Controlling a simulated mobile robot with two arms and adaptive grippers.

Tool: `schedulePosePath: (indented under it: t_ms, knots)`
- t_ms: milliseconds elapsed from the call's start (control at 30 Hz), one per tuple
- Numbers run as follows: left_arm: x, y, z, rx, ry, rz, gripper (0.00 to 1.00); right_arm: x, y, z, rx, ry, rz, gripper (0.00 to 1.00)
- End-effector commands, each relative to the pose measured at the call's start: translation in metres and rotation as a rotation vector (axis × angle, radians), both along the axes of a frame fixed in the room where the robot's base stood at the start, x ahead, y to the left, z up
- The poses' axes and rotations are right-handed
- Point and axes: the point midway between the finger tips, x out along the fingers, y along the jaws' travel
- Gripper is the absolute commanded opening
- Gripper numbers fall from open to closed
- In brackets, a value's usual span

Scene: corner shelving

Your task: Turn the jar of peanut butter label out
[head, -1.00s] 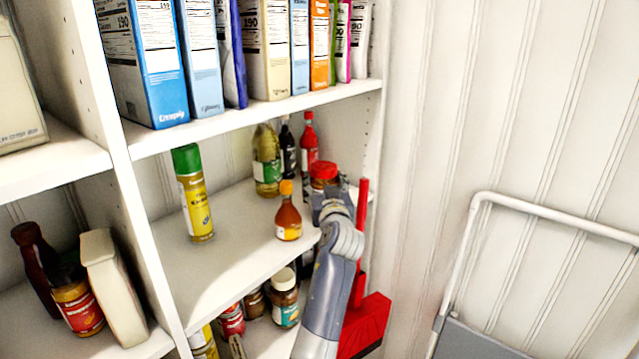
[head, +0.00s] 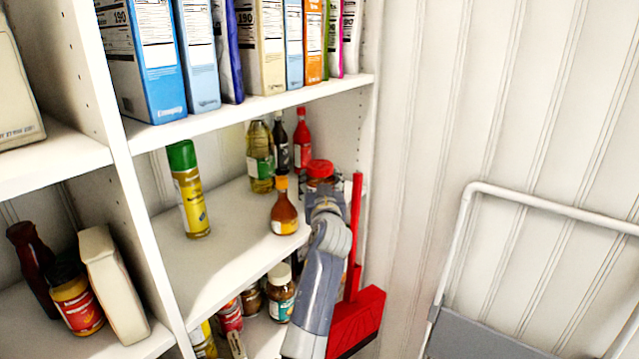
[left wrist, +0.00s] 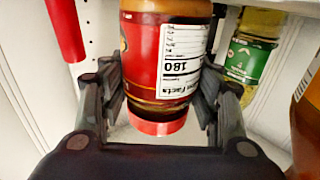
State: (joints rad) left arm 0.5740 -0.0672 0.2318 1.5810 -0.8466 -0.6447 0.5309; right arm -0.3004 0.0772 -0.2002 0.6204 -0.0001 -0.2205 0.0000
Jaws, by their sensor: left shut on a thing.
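The peanut butter jar (head: 319,170), with a red lid, stands at the right end of the middle shelf, partly hidden by my left gripper (head: 325,196). In the left wrist view the jar (left wrist: 143,50) appears upside down, lid at the bottom. Its red label (left wrist: 142,55) has the white nutrition panel (left wrist: 181,58) turned towards the wrist camera, right of centre. A sliver of other label print shows at the left edge. My left gripper (left wrist: 160,95) has a finger on each side of the jar and is shut on it. My right gripper is out of view.
An orange-capped sauce bottle (head: 284,212) stands just left of the gripper. An oil bottle (head: 260,160), a dark bottle (head: 281,145) and a red bottle (head: 302,145) stand behind.

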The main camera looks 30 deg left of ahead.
Motion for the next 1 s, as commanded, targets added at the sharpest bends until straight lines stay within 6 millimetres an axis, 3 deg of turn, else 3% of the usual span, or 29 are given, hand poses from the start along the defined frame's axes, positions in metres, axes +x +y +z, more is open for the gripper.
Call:
schedulePosePath:
  t_ms: [367, 400, 467, 833, 1000]
  knots:
    - [0.0, 0.002, 0.003, 0.003, -0.005, 0.001, 0.12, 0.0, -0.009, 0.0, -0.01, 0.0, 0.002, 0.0]
    - [0.0, 0.002, 0.003, 0.003, -0.005, 0.001, 0.66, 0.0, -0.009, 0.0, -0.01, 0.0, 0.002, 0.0]
    - [0.0, 0.002, 0.003, 0.003, -0.005, 0.001, 0.8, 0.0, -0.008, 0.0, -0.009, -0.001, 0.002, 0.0]
    - [0.0, 0.002, -0.002, -0.003, 0.004, 0.002, 0.81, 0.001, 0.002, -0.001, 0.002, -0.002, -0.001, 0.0]
    - [0.0, 0.002, 0.015, -0.002, -0.003, 0.002, 0.81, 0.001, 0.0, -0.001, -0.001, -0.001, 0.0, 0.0]
